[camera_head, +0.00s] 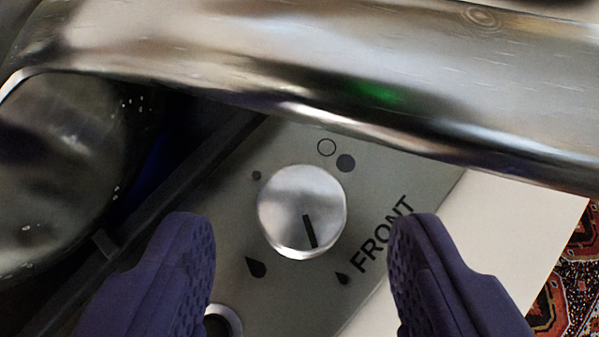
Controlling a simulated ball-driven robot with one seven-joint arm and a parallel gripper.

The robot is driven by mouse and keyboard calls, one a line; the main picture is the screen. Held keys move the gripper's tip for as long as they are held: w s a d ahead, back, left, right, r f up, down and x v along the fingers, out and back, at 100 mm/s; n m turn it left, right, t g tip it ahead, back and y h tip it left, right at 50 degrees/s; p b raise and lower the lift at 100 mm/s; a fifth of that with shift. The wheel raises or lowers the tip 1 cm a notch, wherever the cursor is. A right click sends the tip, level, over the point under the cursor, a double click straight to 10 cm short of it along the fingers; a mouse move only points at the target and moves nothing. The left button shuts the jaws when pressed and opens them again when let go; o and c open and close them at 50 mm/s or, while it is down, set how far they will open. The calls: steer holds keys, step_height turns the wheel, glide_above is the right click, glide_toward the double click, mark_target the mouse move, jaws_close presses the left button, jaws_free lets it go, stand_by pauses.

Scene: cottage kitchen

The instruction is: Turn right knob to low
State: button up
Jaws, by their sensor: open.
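A round silver knob (302,211) sits on the grey stove panel (390,180) in the middle of the head view, beside the word "FRONT". Its dark pointer line points down and slightly right, between a larger drop mark (256,267) and a smaller drop mark (343,278). An open circle, a large dot and a small dot are printed above it. My gripper (302,224) is open, with one purple finger on each side of the knob. Both fingers appear apart from it.
A shiny metal body (330,60) spans the top, close above the panel. A glossy pot-like vessel (60,170) stands left beside a dark grate bar (150,210). Part of another round fitting (222,318) shows at the bottom. A patterned rug (578,270) lies at right.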

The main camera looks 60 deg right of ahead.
steer(key=shift+x, duration=1)
steer(key=c, duration=1)
steer(key=shift+s+d+f+n+t+y+b, duration=0.1)
steer(key=shift+n+t+y+b, duration=0.15)
steer(key=shift+n+b, duration=0.3)
steer(key=shift+s+d+f+n+t+y+b, duration=0.15)
steer(key=shift+n+t+b, duration=0.2)
steer(key=shift+b, duration=0.3)
steer(key=shift+c, duration=0.2)
steer(key=shift+a+r+n+t+y+b, duration=0.15)
steer(key=shift+r+n+t+y+b, duration=0.15)
steer(key=shift+n, duration=0.3)
steer(key=o, duration=1)
